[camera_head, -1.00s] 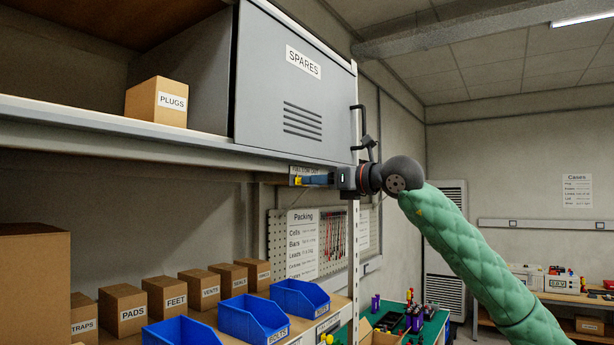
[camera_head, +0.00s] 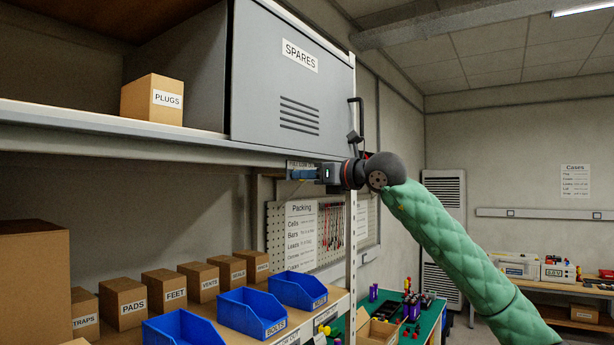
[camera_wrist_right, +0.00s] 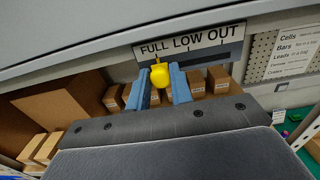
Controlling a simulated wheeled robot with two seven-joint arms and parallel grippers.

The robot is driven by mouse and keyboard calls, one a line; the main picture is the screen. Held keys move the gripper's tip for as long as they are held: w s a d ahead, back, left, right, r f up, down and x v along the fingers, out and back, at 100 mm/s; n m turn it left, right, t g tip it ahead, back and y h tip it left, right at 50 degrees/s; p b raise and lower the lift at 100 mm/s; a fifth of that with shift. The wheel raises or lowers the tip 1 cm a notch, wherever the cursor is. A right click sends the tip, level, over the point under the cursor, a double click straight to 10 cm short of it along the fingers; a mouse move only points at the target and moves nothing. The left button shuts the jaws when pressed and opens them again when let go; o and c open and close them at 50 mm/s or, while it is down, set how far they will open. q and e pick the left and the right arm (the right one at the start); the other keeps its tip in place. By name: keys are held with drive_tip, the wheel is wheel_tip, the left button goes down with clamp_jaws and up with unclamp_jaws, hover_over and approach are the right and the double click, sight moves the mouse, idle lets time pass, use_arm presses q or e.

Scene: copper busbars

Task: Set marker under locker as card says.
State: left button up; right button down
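The grey SPARES locker (camera_head: 290,75) stands shut on the upper shelf. Under its front edge a label strip (camera_wrist_right: 190,40) reads FULL, LOW, OUT from left to right. A yellow marker (camera_wrist_right: 160,76) sits below the strip, nearest the FULL end. My right gripper (camera_wrist_right: 160,82) has its blue fingers on either side of the marker, with no clear gap at the tips. In the head view the right gripper (camera_head: 303,173) reaches the strip and hides the marker. My left gripper is out of view.
A PLUGS box (camera_head: 153,99) stands left of the locker. Below are labelled cartons (camera_head: 165,290) and blue bins (camera_head: 252,312). A white shelf post (camera_head: 351,240) stands near my right wrist. A Cases card (camera_head: 575,186) hangs on the far wall.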

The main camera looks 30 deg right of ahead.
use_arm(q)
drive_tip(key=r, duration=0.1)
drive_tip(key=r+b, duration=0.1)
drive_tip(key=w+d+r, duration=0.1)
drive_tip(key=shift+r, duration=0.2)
use_arm(e)
drive_tip(key=w+d, duration=0.3)
drive_tip(key=d, duration=0.4)
drive_tip(key=shift+d, duration=0.3)
drive_tip(key=shift+r, duration=0.1)
drive_tip(key=c, duration=1.6)
unclamp_jaws()
drive_tip(key=o, duration=0.3)
drive_tip(key=shift+w+d, duration=0.1)
use_arm(q)
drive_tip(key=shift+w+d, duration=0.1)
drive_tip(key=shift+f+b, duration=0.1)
drive_tip(key=shift+b, duration=0.25)
